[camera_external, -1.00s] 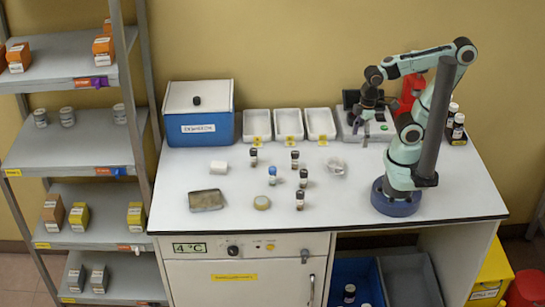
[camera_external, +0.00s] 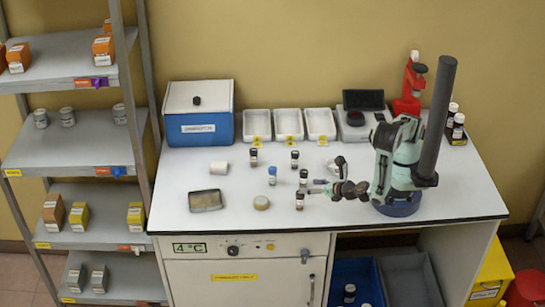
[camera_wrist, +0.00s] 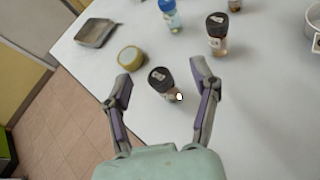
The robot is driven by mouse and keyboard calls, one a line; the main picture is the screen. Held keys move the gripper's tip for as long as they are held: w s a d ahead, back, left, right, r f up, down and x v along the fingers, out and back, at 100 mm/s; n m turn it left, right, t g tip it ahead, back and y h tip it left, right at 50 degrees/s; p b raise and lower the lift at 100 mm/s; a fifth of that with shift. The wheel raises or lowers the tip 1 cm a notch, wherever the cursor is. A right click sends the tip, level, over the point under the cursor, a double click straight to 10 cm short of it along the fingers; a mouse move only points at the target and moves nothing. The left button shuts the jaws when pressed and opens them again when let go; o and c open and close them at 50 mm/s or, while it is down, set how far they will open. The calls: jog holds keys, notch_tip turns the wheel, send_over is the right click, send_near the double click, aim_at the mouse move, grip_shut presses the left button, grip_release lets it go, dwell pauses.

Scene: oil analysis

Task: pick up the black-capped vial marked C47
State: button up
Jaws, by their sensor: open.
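Several small black-capped vials stand on the white bench; their markings are too small to read, so I cannot tell which is C47. The nearest black-capped vial (camera_external: 300,202) stands upright close to my gripper (camera_external: 312,187). In the wrist view, a black-capped vial (camera_wrist: 161,80) stands between the two spread fingertips of my gripper (camera_wrist: 163,76), with a gap on each side. Another black-capped vial (camera_external: 303,178) stands just behind; it also shows in the wrist view (camera_wrist: 217,37). Two more black-capped vials, one at back left (camera_external: 254,158) and one at back middle (camera_external: 295,160), stand farther away.
A blue-capped vial (camera_external: 272,175), a yellow round tin (camera_external: 261,203) and a shallow metal tray (camera_external: 205,200) are left of the vials. White trays (camera_external: 289,123) and a blue cooler box (camera_external: 198,125) line the back. The bench front edge is close to the nearest vial.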

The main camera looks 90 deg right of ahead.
aim_at(300, 195)
jog(key=s+a+f+n, duration=0.1)
jog(key=s+f+n+t, duration=0.1)
jog(key=shift+a+f+n+y, duration=0.15)
jog(key=shift+a+n+y, duration=0.15)
jog(key=shift+a+n, duration=0.1)
jog(key=shift+w+a, duration=0.1)
jog(key=shift+w, duration=0.1)
jog(key=x, duration=0.6)
jog(key=shift+w+f, duration=0.15)
jog(key=shift+c, duration=0.3)
grip_shut()
